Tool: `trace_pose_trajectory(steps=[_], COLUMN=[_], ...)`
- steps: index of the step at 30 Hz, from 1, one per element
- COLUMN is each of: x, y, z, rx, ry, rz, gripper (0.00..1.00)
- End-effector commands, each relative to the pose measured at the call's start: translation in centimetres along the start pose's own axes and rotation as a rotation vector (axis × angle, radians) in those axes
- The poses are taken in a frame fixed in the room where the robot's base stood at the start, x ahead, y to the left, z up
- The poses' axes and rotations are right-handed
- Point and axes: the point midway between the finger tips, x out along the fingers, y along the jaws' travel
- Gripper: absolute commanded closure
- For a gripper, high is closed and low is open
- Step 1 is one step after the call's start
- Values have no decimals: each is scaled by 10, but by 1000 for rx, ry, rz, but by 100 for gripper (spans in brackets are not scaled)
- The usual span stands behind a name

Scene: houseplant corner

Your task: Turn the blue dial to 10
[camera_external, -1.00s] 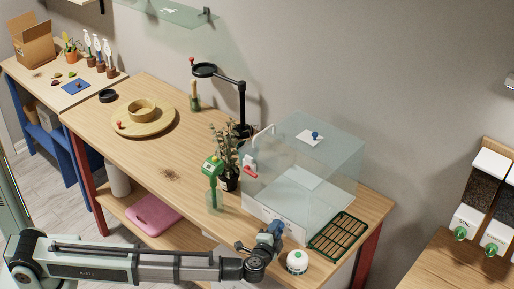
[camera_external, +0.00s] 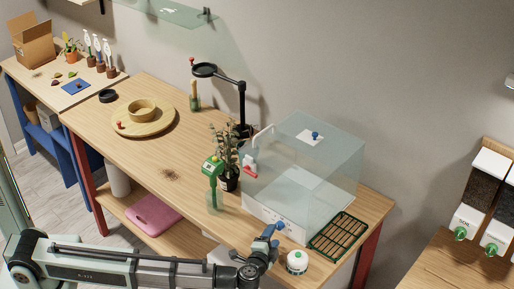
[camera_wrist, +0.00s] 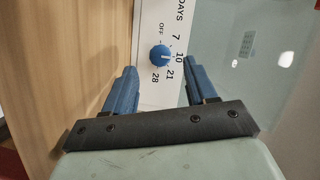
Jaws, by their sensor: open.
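The blue dial (camera_wrist: 160,56) is on a white panel (camera_wrist: 148,95) printed with DAYS, OFF, 7, 10, 21 and 28. A small pale mark shows on the dial's right side, toward the 10 and 21, but its exact setting is hard to tell. My gripper (camera_wrist: 158,76) is open, with one blue finger to each side below the dial in the wrist view. The dial lies between the lines of the fingers, apparently untouched. In the external view my gripper (camera_external: 273,232) is at the front of the clear case (camera_external: 310,175), where the dial is hard to separate from the blue fingers.
The table's middle is mostly clear.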

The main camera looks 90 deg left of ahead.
Motion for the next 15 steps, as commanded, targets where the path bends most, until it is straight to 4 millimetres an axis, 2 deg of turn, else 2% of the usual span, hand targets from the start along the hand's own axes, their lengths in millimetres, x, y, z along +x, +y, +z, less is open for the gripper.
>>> trace_pose_trajectory(steps=[1, 6, 15], x=[-13, -46, -86], y=[0, 0, 0], z=[1, 1, 0], rx=[0, 0, 0], ry=[2, 3, 1], rz=[1, 1, 1], gripper=[44, 44, 44])
